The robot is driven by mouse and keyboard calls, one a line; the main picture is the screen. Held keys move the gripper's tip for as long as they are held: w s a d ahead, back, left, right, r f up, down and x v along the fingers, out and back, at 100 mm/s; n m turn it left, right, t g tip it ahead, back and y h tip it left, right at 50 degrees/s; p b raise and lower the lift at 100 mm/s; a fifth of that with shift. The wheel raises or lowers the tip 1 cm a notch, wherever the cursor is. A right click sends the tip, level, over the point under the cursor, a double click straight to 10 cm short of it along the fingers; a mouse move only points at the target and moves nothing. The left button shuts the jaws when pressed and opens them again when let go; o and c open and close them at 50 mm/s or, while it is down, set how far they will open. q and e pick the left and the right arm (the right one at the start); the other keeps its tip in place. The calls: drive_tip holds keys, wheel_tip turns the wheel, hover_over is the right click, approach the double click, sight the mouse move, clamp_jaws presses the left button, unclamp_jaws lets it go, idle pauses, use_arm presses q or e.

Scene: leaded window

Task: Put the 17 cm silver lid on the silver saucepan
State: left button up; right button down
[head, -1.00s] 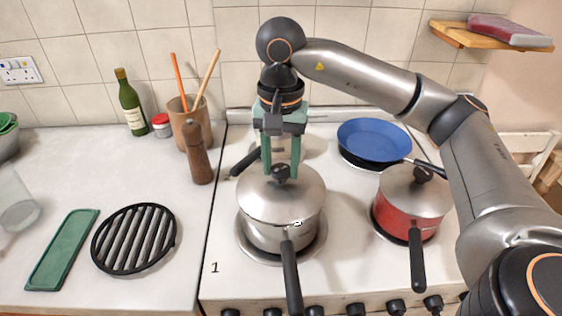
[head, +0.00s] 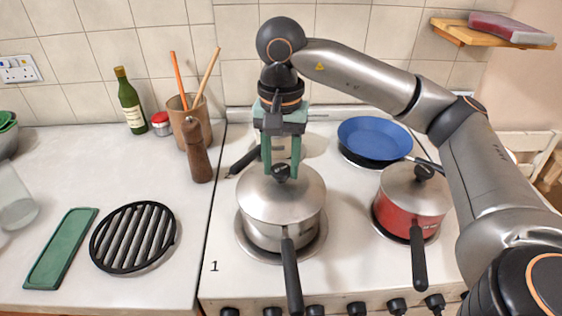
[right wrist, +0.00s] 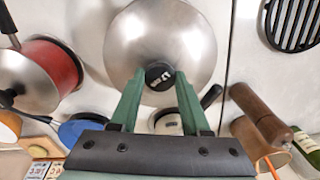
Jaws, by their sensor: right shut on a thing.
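The silver lid (head: 262,197) with a black knob (head: 282,172) lies over the silver saucepan (head: 265,234) on the front left of the hob. It looks about level, and I see no clear gap at the rim. The saucepan's black handle (head: 291,278) points to the front. My right gripper (head: 281,172) comes straight down from above and is shut on the lid's knob. In the right wrist view the knob (right wrist: 159,76) sits between the green fingertips, with the round lid (right wrist: 165,32) beyond it. The left gripper is out of view.
A red saucepan (head: 404,213) with its own lid stands to the right, and a blue pan (head: 374,139) behind it. A smaller silver pan with a black handle (head: 243,161) is behind the saucepan. A pepper mill (head: 197,153) and black grate (head: 134,237) are on the left counter.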

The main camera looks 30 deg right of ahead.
unclamp_jaws()
idle(0.6)
drive_tip(key=shift+r, duration=0.1)
drive_tip(key=shift+r+p, duration=2.55)
drive_tip(key=shift+r, duration=0.9)
drive_tip(key=shift+s+f, duration=0.1)
